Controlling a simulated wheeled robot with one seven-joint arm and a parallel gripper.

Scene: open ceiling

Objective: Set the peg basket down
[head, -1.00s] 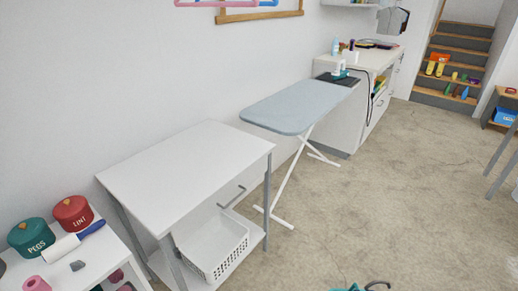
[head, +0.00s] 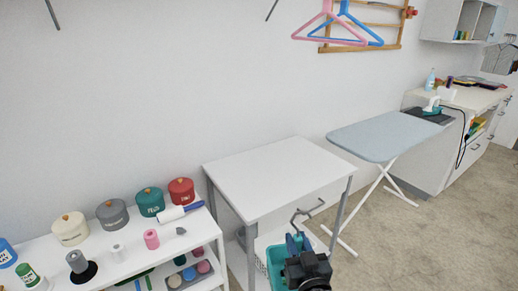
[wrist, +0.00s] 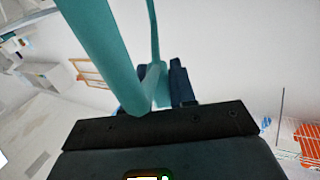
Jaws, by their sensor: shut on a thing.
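The peg basket (head: 277,272) is teal, with a grey hook above it, and shows at the bottom middle of the head view. My gripper (head: 297,243) is shut on it, in front of the white table. My dark wrist hides much of the basket. In the wrist view, teal bars of the basket (wrist: 95,45) run up from between the blue fingers of my gripper (wrist: 158,90). The basket's underside and contents are hidden.
The white table (head: 275,168) has a bare top. A white crate stands low beneath it, mostly hidden. Left is a white shelf unit (head: 130,255) with lidded tins, spools and a lint roller (head: 180,212). Right is an ironing board (head: 385,135). Hangers (head: 340,25) hang on the wall.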

